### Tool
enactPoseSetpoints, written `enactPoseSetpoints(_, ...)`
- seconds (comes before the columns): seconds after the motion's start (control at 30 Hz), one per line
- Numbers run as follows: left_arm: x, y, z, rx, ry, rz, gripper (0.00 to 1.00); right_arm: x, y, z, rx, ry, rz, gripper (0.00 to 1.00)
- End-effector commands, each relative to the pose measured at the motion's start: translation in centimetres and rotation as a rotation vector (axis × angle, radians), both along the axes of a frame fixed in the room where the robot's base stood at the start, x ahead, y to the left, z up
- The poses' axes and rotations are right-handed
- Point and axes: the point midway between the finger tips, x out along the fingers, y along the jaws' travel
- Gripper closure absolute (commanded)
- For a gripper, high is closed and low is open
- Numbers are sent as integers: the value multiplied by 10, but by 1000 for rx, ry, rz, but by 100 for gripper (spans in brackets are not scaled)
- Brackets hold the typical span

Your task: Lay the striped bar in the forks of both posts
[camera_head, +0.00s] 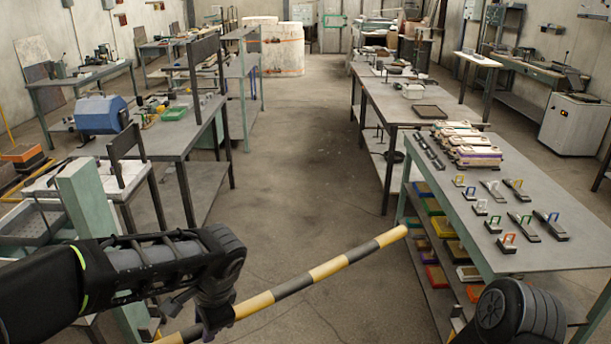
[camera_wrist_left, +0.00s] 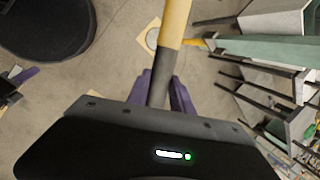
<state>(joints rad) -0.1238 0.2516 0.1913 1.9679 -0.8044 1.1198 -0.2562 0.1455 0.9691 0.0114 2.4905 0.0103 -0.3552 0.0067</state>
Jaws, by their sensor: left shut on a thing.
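The striped bar (camera_head: 325,270), yellow and dark grey, slants above the floor in the head view, its right end higher in the picture. My left gripper (camera_head: 212,322) is around it near its lower left part. In the left wrist view the bar (camera_wrist_left: 171,25) passes between the purple fingers of my left gripper (camera_wrist_left: 165,95), which are shut on it. My right arm shows at the lower right of the head view. Purple parts at the left edge of the wrist view look like my right gripper (camera_wrist_left: 14,84); its opening is unclear. I cannot make out any forked post.
A pale green upright (camera_head: 90,205) stands at the left, near my left arm. A yellow-edged plate with a round disc (camera_wrist_left: 152,38) lies on the floor beside the bar in the wrist view. A bench (camera_head: 470,210) with several small items stands right. The middle floor is clear.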

Motion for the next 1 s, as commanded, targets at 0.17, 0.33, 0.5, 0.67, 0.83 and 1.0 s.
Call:
enactPoseSetpoints(0.17,1,0,1,0,-3,1,100,0,0,0,0,0,0,100)
enactPoseSetpoints(0.33,4,-18,-8,-13,4,50,100,0,0,0,0,0,0,100)
enactPoseSetpoints(0.5,7,-66,-29,-28,15,205,100,0,0,0,0,0,0,100)
enactPoseSetpoints(0.67,4,-111,-51,-13,9,368,100,0,0,0,0,0,0,100)
enactPoseSetpoints(0.83,1,-129,-60,1,-2,450,100,0,0,0,0,0,0,100)
enactPoseSetpoints(1.0,1,-129,-60,0,-3,454,100,0,0,0,0,0,0,100)
